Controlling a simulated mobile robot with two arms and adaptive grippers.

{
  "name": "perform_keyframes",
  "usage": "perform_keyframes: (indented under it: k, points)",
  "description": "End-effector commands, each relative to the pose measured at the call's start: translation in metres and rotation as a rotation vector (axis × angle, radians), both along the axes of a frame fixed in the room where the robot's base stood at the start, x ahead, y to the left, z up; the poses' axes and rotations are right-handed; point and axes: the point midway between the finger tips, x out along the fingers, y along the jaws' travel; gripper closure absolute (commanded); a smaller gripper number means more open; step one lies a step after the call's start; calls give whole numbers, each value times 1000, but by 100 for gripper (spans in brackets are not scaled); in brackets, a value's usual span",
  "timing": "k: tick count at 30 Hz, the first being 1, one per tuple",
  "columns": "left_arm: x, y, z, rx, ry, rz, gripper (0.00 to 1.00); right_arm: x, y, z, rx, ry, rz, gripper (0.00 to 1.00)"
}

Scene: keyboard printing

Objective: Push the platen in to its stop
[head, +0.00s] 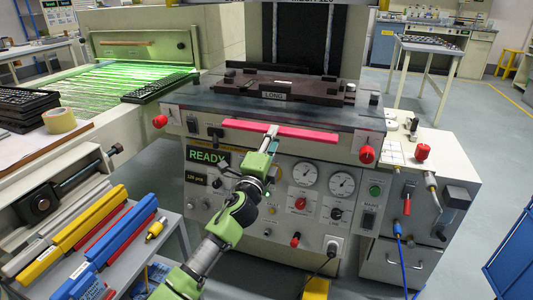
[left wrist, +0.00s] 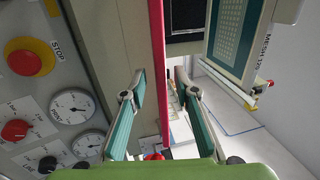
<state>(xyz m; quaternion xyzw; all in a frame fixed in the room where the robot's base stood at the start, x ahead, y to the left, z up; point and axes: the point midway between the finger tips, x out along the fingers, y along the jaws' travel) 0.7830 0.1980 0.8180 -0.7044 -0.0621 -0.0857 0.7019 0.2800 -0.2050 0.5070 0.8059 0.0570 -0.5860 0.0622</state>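The platen (head: 225,103) appears to be the dark slab on the front of the press, with a brown fixture marked LONG (head: 283,90) on top. A long pink-red bar (head: 305,133) runs along its front edge; it also shows as an upright red strip in the left wrist view (left wrist: 157,50). Contact cannot be told. My right gripper is not in view.
Red knobs (head: 160,121) (head: 367,154) stand at both front corners. Below is a panel with gauges (head: 303,173) and a READY display (head: 208,155). A rack of coloured bars (head: 90,225) is at lower left, and a green-lit conveyor (head: 115,85) behind it.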

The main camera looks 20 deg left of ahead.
Motion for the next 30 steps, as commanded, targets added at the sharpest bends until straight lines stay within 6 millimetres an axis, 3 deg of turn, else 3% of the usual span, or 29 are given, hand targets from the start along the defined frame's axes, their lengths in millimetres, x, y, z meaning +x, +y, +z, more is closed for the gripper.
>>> perform_keyframes:
  k: [3, 10, 15, 25, 28, 30]
  points:
    - [-23, 1, -6, 0, 1, -1, 72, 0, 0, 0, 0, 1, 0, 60]
    - [-57, 1, -13, -1, 1, -1, 72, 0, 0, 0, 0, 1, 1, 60]
    - [-67, 2, -14, 0, 0, -1, 72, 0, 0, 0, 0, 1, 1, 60]
    - [-69, 2, -14, -3, 1, 0, 72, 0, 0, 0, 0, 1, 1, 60]
    - [-75, 7, -26, -51, 32, 14, 72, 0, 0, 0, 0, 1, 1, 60]
    - [-88, 15, -49, -141, 91, 44, 72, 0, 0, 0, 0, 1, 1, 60]
